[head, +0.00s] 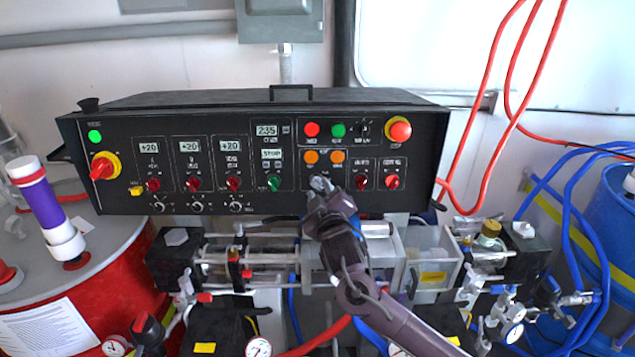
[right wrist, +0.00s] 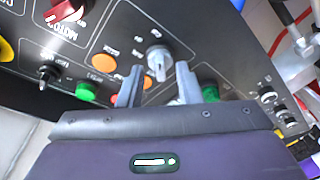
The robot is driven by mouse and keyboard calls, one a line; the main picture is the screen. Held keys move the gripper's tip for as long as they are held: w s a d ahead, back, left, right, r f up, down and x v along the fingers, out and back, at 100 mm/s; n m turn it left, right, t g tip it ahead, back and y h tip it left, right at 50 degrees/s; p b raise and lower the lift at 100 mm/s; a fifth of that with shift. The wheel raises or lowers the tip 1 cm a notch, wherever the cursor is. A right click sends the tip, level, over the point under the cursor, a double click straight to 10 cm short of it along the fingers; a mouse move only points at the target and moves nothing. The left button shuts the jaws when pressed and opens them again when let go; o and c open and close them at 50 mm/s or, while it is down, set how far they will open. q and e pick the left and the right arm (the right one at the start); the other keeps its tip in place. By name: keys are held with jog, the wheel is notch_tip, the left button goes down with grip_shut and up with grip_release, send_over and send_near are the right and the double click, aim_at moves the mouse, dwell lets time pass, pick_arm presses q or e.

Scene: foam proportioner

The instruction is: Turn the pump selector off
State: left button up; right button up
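The black control panel (head: 250,150) faces me in the head view. A silver-grey selector knob (head: 319,183) sits low near its middle, partly covered by my right gripper (head: 322,196); I take it as the pump selector, though its label is not readable. In the right wrist view the knob (right wrist: 158,60) has a raised grip bar and shows between the tips of my right gripper (right wrist: 160,68). The two fingers are apart, with a gap on each side of the knob, so the gripper looks open. My left gripper is not in view.
Two orange buttons (head: 324,157) sit just above the knob. Red selector knobs (head: 376,182) are to its right and a green knob (head: 273,183) to its left. A red emergency button (head: 400,131) is at the upper right. Clear tubes and fittings (head: 240,262) lie below.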

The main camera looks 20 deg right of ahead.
jog(key=shift+w, duration=1.05)
jog(key=c, duration=0.6)
jog(key=shift+d+r+n+g+y+p, duration=0.1)
jog(key=shift+n+g+y+p, duration=0.1)
jog(key=shift+n+p, duration=0.7)
jog(key=shift+d+r+n+g+y+p, duration=0.1)
jog(key=shift+n+g+y+p, duration=0.1)
jog(key=shift+n+p, duration=0.7)
jog(key=n+p, duration=0.1)
jog(key=n, duration=0.2)
jog(key=shift+n+g, duration=0.3)
jog(key=shift+n, duration=0.1)
jog(key=shift+n+g+y+p, duration=0.3)
jog(key=shift+n+y+p, duration=0.15)
jog(key=shift+n, duration=0.55)
jog(key=shift+f, duration=0.1)
